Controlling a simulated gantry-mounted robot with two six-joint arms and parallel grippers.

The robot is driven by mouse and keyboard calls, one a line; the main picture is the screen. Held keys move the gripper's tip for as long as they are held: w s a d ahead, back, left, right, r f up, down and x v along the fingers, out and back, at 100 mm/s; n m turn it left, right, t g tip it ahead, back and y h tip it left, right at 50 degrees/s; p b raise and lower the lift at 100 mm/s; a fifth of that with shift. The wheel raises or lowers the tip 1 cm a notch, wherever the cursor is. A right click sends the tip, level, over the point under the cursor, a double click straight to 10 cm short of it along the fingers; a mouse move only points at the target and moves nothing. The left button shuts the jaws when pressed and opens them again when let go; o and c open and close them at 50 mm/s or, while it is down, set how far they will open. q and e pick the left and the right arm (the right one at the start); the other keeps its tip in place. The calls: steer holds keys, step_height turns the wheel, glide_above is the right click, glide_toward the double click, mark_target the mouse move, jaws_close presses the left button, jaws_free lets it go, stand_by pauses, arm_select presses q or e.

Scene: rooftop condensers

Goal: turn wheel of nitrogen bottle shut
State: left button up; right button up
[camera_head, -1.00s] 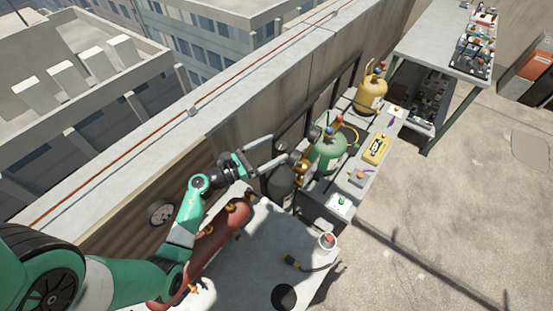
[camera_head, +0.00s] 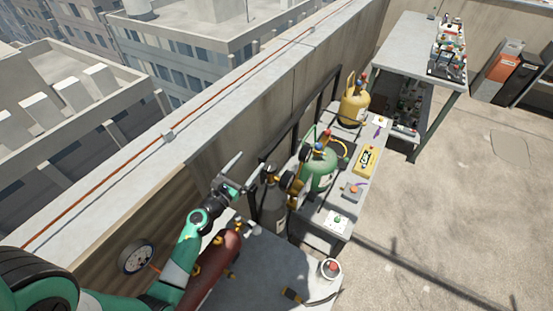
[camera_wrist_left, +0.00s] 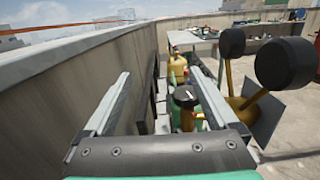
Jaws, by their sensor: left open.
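The dark grey nitrogen bottle (camera_head: 272,208) stands upright at the left end of the bench row, with a brass valve and regulator on its right side. Its small black wheel (camera_head: 271,168) is on top. In the left wrist view a black wheel with a white mark (camera_wrist_left: 186,96) appears between the two fingers, toward the right one. My left gripper (camera_head: 251,170) is open and empty, just left of the bottle top. I cannot tell whether a finger touches the wheel. My right gripper is not in view.
Black regulator gauges (camera_wrist_left: 286,63) stand close to the right finger. A green bottle (camera_head: 319,170) and a yellow bottle (camera_head: 354,104) stand behind. The parapet wall (camera_head: 285,95) runs along the left.

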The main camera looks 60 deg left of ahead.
arm_select(q)
steer(key=b, duration=0.1)
glide_toward(274, 162)
steer(key=a, duration=0.3)
steer(key=d, duration=0.1)
steer(key=d+h, duration=0.1)
steer(key=d, duration=0.1)
steer(key=shift+s+f, duration=0.25)
steer(key=shift+a+r, duration=0.15)
steer(key=shift+a, duration=0.05)
steer(key=b+x, duration=0.2)
steer(key=x, duration=0.9)
steer(key=shift+w+a, duration=0.15)
steer(key=shift+w, duration=0.1)
steer(key=shift+m, duration=0.3)
steer(key=c, duration=1.4)
steer(key=shift+o, duration=0.2)
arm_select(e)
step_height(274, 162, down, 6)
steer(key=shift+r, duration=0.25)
